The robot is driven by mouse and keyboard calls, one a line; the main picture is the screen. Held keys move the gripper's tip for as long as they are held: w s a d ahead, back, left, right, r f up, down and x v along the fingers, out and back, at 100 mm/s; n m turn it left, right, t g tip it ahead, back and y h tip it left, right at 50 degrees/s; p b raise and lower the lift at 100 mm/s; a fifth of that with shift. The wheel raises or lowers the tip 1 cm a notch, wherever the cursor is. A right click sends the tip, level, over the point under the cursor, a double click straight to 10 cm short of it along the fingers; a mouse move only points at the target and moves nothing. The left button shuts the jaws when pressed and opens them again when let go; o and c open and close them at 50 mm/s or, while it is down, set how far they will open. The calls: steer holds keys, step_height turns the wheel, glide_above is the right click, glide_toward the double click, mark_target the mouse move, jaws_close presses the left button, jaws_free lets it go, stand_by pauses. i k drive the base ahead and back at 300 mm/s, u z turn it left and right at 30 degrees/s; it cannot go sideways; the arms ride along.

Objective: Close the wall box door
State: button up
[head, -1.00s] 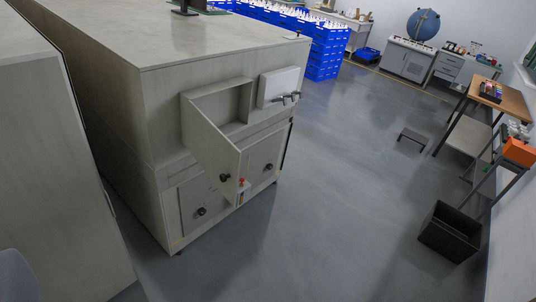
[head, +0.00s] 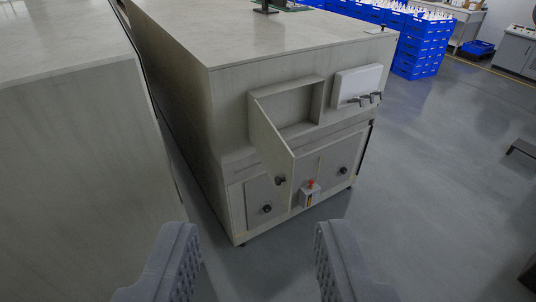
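The wall box (head: 322,103) is a shallow, empty recess in the end face of a large grey cabinet. Its door (head: 272,140) is hinged at the left and stands open, swung out toward me. A dark round knob (head: 280,180) sits near the door's lower free corner. My gripper (head: 258,262) shows at the bottom of the view, its two grey padded fingers wide apart with nothing between them. It is nearer to me than the door and well apart from it.
A white panel with levers (head: 358,87) is right of the box. Below are two knobbed cupboard doors (head: 268,197) and a small box with a red button (head: 310,190). Another grey cabinet (head: 80,150) stands close at left. Blue crates (head: 415,50) are stacked behind. Floor at right (head: 440,190) is mostly clear.

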mark_target(277, 159)
steer(key=z, duration=0.1)
steer(key=i, duration=1)
steer(key=u, duration=0.1)
